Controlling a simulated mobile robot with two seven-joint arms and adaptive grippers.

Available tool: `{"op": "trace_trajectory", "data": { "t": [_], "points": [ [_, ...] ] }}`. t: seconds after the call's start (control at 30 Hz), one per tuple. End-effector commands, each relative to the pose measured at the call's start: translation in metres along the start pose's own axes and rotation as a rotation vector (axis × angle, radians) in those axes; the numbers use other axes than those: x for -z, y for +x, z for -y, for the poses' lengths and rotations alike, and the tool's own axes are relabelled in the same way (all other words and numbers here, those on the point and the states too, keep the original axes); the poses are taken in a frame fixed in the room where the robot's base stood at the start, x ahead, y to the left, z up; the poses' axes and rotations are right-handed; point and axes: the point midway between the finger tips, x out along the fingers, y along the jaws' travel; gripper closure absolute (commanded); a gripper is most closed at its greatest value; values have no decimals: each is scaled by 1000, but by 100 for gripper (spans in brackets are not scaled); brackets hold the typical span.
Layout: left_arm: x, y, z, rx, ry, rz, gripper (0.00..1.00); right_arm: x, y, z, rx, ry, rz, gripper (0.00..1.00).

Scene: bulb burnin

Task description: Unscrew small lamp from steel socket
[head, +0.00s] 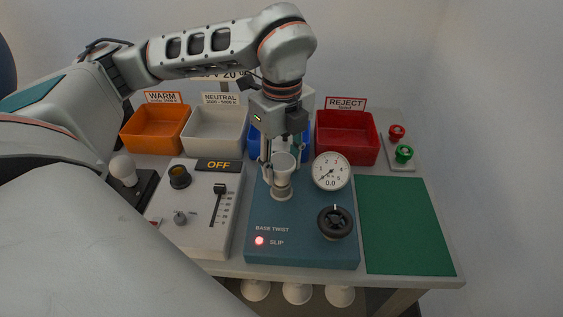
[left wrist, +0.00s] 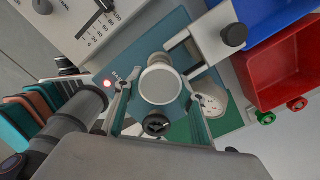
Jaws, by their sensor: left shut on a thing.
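The small lamp (head: 284,164) is white with a wide round top. It stands upright over the steel socket (head: 281,193) on the blue-green base twist unit (head: 300,251). My left gripper (head: 282,175) points straight down and is shut on the lamp, one finger on each side. In the left wrist view the lamp's round face (left wrist: 161,86) sits between the fingers and hides the socket below. I cannot tell whether the lamp's base is still threaded in the socket. My right gripper is not in view.
A dial gauge (head: 331,171) and a black knob (head: 336,222) stand close right of the socket. A red SLIP light (head: 259,241) glows. Orange (head: 155,130), white (head: 215,132), blue and red (head: 347,138) bins line the back. The green mat (head: 405,225) is clear.

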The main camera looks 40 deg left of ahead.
Motion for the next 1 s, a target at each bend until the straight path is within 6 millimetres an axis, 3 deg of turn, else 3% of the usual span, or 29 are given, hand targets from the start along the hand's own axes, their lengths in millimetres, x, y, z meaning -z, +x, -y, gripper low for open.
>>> {"op": "trace_trajectory", "data": {
  "t": [0.13,0.17,0.2,0.6,0.73,1.0],
  "points": [
    [0,0,0,1,2,0,82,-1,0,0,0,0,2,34],
    [0,0,0,1,2,0,53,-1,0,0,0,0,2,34],
    [0,0,0,1,2,0,48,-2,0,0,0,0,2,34],
    [0,0,0,0,4,0,48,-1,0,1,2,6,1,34],
    [0,0,0,0,4,0,48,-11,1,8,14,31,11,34],
    [-1,-4,0,3,417,3,48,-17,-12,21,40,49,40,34]
  ]
}}
